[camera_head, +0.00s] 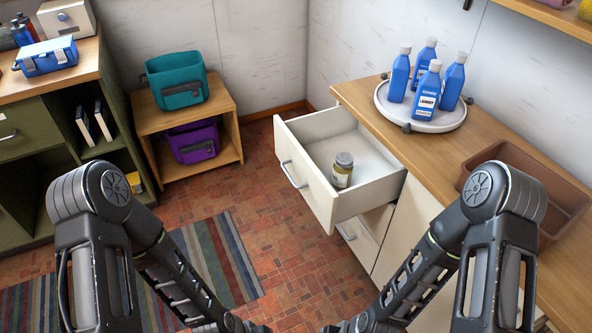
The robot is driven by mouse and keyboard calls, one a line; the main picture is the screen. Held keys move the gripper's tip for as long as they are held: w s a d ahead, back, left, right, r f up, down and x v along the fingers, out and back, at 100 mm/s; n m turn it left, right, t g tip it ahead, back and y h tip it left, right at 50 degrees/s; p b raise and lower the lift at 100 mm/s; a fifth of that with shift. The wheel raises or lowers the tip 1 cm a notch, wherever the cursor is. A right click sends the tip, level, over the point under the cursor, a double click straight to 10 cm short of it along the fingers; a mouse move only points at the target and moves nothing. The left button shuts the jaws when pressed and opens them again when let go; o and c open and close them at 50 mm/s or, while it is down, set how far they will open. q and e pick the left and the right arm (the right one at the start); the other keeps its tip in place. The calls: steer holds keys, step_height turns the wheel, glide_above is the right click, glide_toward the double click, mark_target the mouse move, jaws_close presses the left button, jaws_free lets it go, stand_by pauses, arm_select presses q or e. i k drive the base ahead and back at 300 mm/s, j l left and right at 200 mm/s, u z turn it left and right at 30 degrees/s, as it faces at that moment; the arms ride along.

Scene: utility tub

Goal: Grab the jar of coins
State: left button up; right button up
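A small glass jar (343,170) with a grey lid and a pale label stands upright inside the open white drawer (308,196), near its front right. What the jar holds is too small to make out. The drawer is pulled out from the counter on the right. My two arms come in from the lower left and lower right and reach down toward the bottom middle. Both grippers are below the picture's edge, so their state is hidden. Nothing touches the jar except the drawer floor.
The wooden counter (372,128) carries a round tray (381,101) of blue bottles (427,90) and a brown tub (520,180). A second drawer below is slightly open. A low shelf (150,125) holds teal and purple bags. Tiled floor is free before the drawer.

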mark_target(343, 168)
steer(key=i+j, duration=0.3)
steer(key=j, duration=0.15)
steer(key=i+j, duration=0.35)
steer(key=j, duration=0.15)
steer(key=i+j, duration=0.3)
steer(key=j, duration=0.15)
steer(key=z, duration=2.8)
